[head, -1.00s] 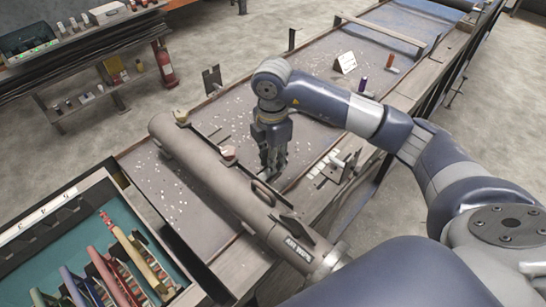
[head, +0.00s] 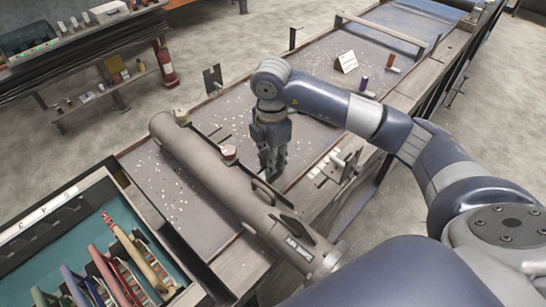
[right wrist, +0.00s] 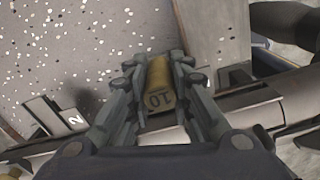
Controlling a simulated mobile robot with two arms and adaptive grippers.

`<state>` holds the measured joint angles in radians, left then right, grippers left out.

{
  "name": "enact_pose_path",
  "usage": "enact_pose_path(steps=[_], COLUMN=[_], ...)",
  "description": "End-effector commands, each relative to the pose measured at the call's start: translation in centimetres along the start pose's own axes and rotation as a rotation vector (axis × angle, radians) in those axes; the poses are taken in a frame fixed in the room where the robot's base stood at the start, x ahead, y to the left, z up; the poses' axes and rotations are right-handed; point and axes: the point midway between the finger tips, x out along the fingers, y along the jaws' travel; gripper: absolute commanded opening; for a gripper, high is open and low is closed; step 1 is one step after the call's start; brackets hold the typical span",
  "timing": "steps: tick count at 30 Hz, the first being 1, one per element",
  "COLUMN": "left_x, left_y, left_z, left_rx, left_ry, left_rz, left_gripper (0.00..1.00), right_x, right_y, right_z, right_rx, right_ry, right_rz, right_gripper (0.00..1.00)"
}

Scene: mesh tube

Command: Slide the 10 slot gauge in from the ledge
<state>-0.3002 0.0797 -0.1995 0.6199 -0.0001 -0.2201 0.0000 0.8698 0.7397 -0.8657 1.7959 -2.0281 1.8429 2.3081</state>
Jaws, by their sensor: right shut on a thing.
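The 10 slot gauge (right wrist: 158,80) is an ochre block with a dark "10" on its face, seen in the right wrist view. My right gripper (right wrist: 158,66) is shut on it, one finger on each side. In the head view, my right gripper (head: 272,172) points down beside the grey tube (head: 215,180), on its right side, and the gauge cannot be made out there. The tube lies slantwise across the bench. An olive knob (head: 181,116) and a pinkish-brown knob (head: 229,153) stand along it. My left gripper is not in view.
A case with coloured handled gauges (head: 130,262) stands at the lower left. A bracket with white pieces (head: 340,165) is on the bench edge right of my gripper. White specks dot the bench surface (head: 215,105). A white sign (head: 346,61) and small cylinders stand farther back.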

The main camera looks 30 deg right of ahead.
Motion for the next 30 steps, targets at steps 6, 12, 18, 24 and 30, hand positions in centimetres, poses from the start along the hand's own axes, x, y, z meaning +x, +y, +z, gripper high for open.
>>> enact_pose_path(steps=[6, 12, 18, 24, 30], left_x=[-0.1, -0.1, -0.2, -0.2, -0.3], left_y=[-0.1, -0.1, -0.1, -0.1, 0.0], left_z=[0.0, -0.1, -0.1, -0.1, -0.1], left_rx=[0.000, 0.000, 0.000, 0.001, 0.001], left_ry=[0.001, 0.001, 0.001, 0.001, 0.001], left_rz=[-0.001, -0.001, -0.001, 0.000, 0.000], left_gripper=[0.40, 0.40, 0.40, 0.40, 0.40], right_x=[0.0, 0.0, 0.0, 0.0, 0.0], right_y=[-0.1, -0.2, -0.2, -0.3, -0.4], right_z=[-0.3, -0.6, -0.9, -1.2, -1.5], right_rx=[-0.001, 0.000, 0.000, 0.000, -0.001], right_ry=[0.000, 0.000, 0.000, 0.000, 0.000], right_rz=[0.000, 0.000, 0.000, 0.001, 0.001], right_gripper=[0.00, 0.00, 0.00, 0.00, 0.00])
